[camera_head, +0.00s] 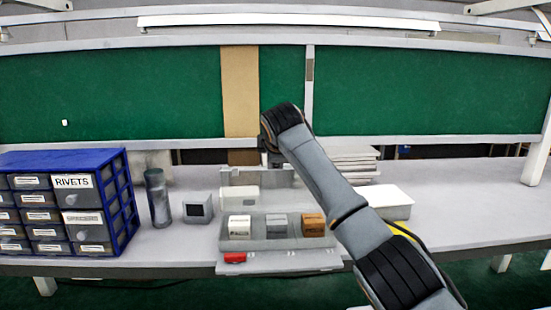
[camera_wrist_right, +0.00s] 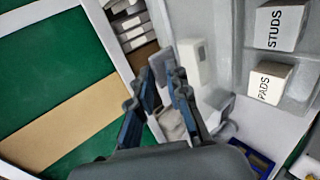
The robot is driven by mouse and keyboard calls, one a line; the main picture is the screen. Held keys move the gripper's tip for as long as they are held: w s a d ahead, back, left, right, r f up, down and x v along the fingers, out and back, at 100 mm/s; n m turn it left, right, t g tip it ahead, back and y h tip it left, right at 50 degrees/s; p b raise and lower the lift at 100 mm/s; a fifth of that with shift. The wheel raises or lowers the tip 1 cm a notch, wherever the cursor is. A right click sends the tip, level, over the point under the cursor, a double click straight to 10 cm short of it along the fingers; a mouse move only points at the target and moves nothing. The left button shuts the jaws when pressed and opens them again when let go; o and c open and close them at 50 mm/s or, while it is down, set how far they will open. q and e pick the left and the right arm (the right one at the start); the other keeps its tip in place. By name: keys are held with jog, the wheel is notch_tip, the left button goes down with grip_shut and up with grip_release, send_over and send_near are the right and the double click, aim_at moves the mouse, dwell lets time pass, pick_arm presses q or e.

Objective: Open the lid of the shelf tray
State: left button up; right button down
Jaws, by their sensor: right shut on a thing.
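The shelf tray (camera_head: 270,245) sits on the bench in the head view, with a white box (camera_head: 239,226), a grey box (camera_head: 277,225) and a brown box (camera_head: 313,224) in it. Its clear lid (camera_head: 240,179) stands raised at the tray's back. My right gripper (camera_head: 271,158) is at the lid's upper edge, partly hidden by my wrist. In the right wrist view its fingers (camera_wrist_right: 159,80) are shut on the lid; the lid's gripped edge is hard to make out. The boxes marked STUDS (camera_wrist_right: 283,25) and PADS (camera_wrist_right: 268,82) show there. My left gripper is out of view.
A red piece (camera_head: 235,257) is at the tray's front left. A dark cylinder (camera_head: 158,198), a small grey box (camera_head: 198,207) and a blue drawer cabinet (camera_head: 118,190) stand to the left. Stacked white items (camera_head: 352,161) lie behind my right arm. Bench space at far right is clear.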

jog(key=shift+s+f, duration=0.1)
jog(key=shift+f, duration=0.3)
jog(key=c, duration=1.6)
grip_release()
jog(key=shift+o, duration=0.6)
jog(key=shift+w+f, duration=0.1)
jog(key=shift+w, duration=0.3)
jog(key=shift+s+r, duration=0.15)
jog(key=shift+r, duration=0.1)
jog(key=v, duration=1.2)
jog(key=shift+r, duration=0.1)
